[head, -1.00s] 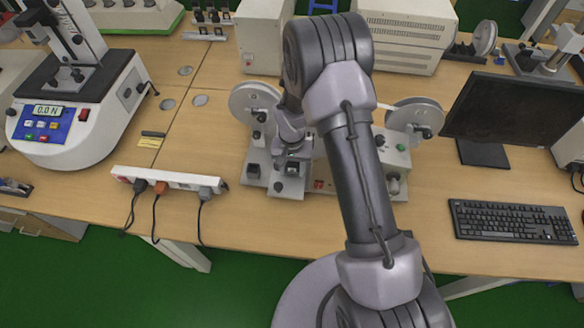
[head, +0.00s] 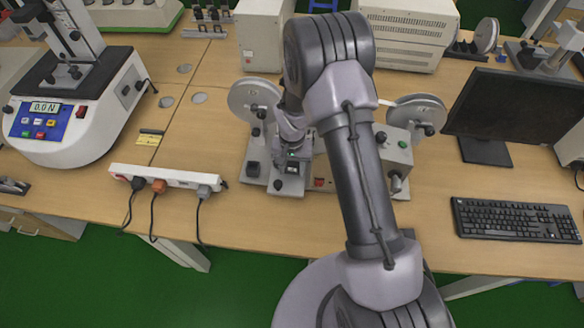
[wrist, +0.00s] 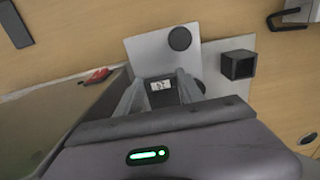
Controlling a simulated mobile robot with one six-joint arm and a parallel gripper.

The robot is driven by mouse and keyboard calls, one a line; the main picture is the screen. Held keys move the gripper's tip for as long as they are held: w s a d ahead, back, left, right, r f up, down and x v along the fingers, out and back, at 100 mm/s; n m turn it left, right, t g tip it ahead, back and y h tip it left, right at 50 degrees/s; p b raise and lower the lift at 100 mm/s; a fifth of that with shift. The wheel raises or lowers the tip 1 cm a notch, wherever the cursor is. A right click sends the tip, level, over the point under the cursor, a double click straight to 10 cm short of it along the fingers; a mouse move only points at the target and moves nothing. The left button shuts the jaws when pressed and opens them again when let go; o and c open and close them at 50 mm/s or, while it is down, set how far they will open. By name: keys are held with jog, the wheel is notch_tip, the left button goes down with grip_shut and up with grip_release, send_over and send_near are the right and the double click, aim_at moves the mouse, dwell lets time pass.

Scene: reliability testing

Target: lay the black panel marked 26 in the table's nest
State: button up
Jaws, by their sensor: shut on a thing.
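My gripper (wrist: 160,92) is shut on a small black panel (wrist: 173,97) with a white label. The label's digits appear upside down in the wrist view and look like 26. In the head view my gripper (head: 291,158) is over the front of the grey reel machine (head: 258,182), mostly hidden by my arm. In the wrist view a light grey plate (wrist: 146,50) with a round black knob (wrist: 180,38) lies beyond the fingertips. The nest cannot be made out; the panel and fingers cover that area. I cannot tell whether the panel touches the plate.
A black block (wrist: 238,66) stands on the plate right of my fingers. Reels (head: 256,98) flank my arm. A power strip (head: 166,177) lies left, a force tester (head: 75,115) further left, a keyboard (head: 515,221) and monitor (head: 515,103) right.

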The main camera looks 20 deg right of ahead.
jog(key=shift+f+b, duration=0.5)
jog(key=shift+b, duration=0.05)
jog(key=shift+f, duration=0.1)
jog(key=shift+f+b, duration=0.2)
jog(key=shift+b, duration=0.2)
jog(key=o, duration=1.4)
jog(key=shift+r, duration=0.15)
jog(key=shift+r+p, duration=2.15)
jog(key=shift+r, duration=1.25)
